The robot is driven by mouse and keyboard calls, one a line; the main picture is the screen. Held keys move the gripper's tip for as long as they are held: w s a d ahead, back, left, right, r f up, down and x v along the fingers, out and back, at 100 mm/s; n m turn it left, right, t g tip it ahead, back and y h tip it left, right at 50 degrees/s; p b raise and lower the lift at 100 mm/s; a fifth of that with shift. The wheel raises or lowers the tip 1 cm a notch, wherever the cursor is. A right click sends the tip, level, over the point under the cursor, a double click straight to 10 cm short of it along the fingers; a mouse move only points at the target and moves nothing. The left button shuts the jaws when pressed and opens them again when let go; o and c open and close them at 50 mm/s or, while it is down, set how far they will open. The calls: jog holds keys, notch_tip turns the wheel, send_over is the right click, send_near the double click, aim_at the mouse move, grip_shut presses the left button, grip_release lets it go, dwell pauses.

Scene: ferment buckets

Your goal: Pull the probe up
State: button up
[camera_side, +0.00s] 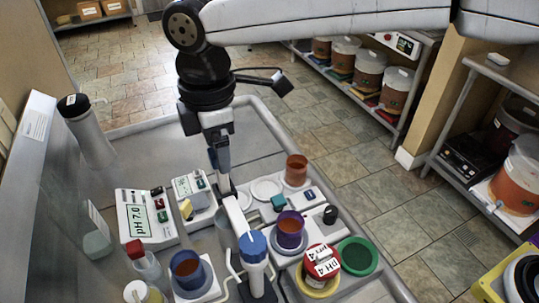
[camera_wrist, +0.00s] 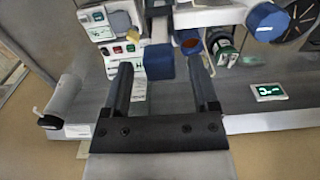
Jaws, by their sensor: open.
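In the wrist view, the probe's blue head (camera_wrist: 160,62) shows between the two fingertips of my gripper (camera_wrist: 163,76), with space on both sides. The probe seems to hang at the end of the white holder arm (camera_side: 238,217), whose other end is at a blue knob (camera_side: 253,245). In the side view, my gripper (camera_side: 219,160) points down over that arm's far end and hides most of the probe. A clear beaker (camera_side: 227,238) stands below there. My gripper is open and holds nothing.
A pH meter (camera_side: 143,222) reading 7.0 stands left of my gripper. Purple cup (camera_side: 290,229), blue cup (camera_side: 187,268), orange cup (camera_side: 296,169) and a pH 4 container (camera_side: 322,262) crowd the bench. A grey bottle (camera_side: 87,130) stands at the back left. Behind my gripper the bench is clear.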

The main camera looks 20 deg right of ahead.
jog(key=shift+r, duration=3.95)
